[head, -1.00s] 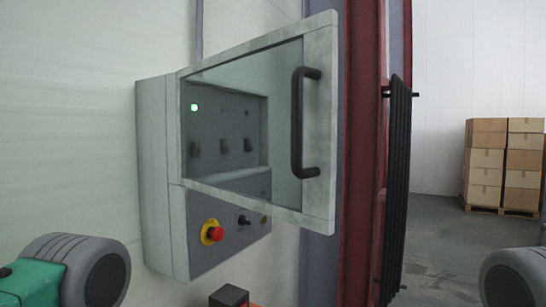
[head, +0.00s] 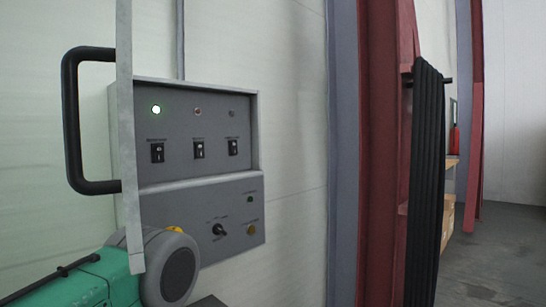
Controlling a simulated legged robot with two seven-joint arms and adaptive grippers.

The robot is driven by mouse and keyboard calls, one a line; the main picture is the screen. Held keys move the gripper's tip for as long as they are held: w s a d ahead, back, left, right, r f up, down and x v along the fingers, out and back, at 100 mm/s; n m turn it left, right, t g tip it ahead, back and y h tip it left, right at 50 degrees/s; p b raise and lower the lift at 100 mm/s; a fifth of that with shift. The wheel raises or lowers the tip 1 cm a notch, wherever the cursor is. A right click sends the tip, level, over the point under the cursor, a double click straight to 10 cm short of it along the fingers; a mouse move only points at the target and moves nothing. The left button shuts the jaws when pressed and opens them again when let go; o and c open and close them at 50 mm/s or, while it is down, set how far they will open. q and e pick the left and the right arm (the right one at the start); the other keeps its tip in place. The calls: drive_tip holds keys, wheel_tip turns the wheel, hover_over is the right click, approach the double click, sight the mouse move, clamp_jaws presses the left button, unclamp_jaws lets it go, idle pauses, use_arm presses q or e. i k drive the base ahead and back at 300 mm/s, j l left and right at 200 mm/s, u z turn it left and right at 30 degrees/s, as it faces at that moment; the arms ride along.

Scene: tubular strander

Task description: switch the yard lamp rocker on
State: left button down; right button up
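The yard lamp rocker is one of three dark rocker switches in a row on the grey control panel (head: 190,88): left (head: 157,152), middle (head: 198,150) and right (head: 233,147). Their labels are too small to read. The rockers are uncovered. My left arm's green and grey links cross the lower left. Neither gripper is identifiable in view.
A rotary knob (head: 218,229) and a brass-coloured part (head: 251,229) sit on the lower panel. Black cables (head: 425,180) hang by a red column (head: 378,150). The wall between panel and column is clear.

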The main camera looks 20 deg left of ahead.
sight(233, 148)
drive_tip(key=i+l+u, duration=0.1)
drive_tip(key=l, duration=0.25)
drive_tip(key=i+l+u, duration=0.1)
drive_tip(key=i+l, duration=0.2)
drive_tip(key=i+l+u, duration=0.1)
drive_tip(key=l, duration=0.3)
drive_tip(key=i+l+u, duration=0.1)
drive_tip(key=l, duration=0.3)
drive_tip(key=i, duration=0.1)
